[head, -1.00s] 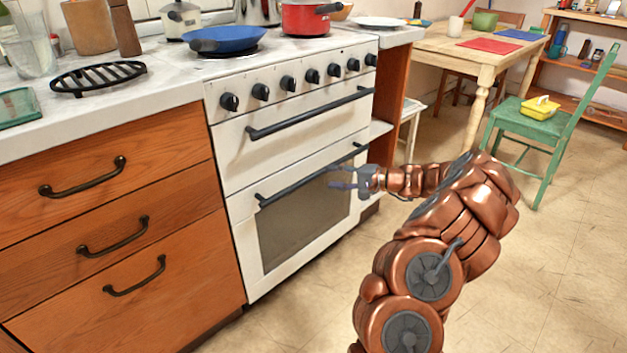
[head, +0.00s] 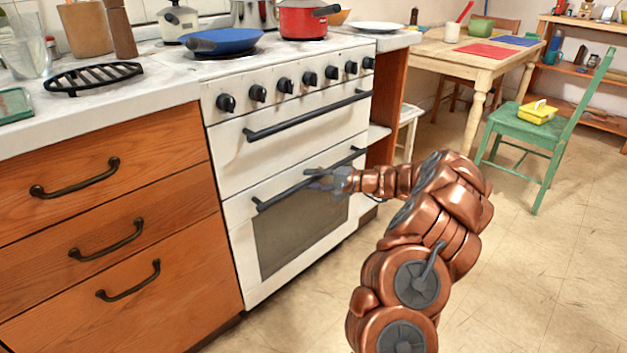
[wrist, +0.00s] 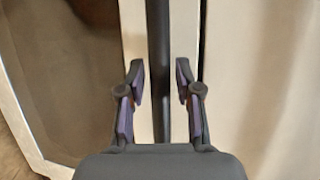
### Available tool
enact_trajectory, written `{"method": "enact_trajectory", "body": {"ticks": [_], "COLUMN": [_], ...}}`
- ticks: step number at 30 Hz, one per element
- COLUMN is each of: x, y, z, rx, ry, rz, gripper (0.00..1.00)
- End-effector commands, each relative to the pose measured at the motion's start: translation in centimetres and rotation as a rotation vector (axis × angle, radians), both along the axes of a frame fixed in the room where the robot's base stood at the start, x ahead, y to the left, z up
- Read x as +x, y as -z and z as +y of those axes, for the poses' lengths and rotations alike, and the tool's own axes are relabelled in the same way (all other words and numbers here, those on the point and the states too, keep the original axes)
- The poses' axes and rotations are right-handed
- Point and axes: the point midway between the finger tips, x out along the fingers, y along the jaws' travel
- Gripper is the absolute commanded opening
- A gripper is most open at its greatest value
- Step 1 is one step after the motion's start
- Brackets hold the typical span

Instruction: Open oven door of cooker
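The white cooker (head: 228,165) stands between wooden drawers and a side shelf. Its lower oven door (head: 240,248) has a dark window and looks closed, with a long dark bar handle (head: 275,200) along its top. My gripper (head: 312,179) is at the handle, near the middle of its length. In the wrist view, the handle (wrist: 157,60) runs between the two open fingers of my gripper (wrist: 160,82), with a gap on each side. Part of the handle is hidden behind my gripper in the head view.
An upper door handle (head: 305,117) and a row of knobs sit above. Wooden drawers (head: 105,205) adjoin on the left. The floor (head: 290,325) in front of the cooker is clear. A green chair (head: 525,130) and wooden table (head: 440,48) stand at the right.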

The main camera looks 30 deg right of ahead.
Motion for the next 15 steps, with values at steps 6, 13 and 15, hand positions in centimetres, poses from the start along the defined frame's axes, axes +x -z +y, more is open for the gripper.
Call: {"method": "enact_trajectory", "body": {"ticks": [6, 13, 15], "x": [-0.01, -0.02, -0.02], "y": [0.01, 0.01, 0.02], "z": [-0.01, 0.00, 0.00], "rx": [0.000, 0.000, 0.000], "ry": [0.000, 0.000, 0.000], "rz": [0.000, 0.000, 0.000], "gripper": [0.08, 0.00, 0.00]}}
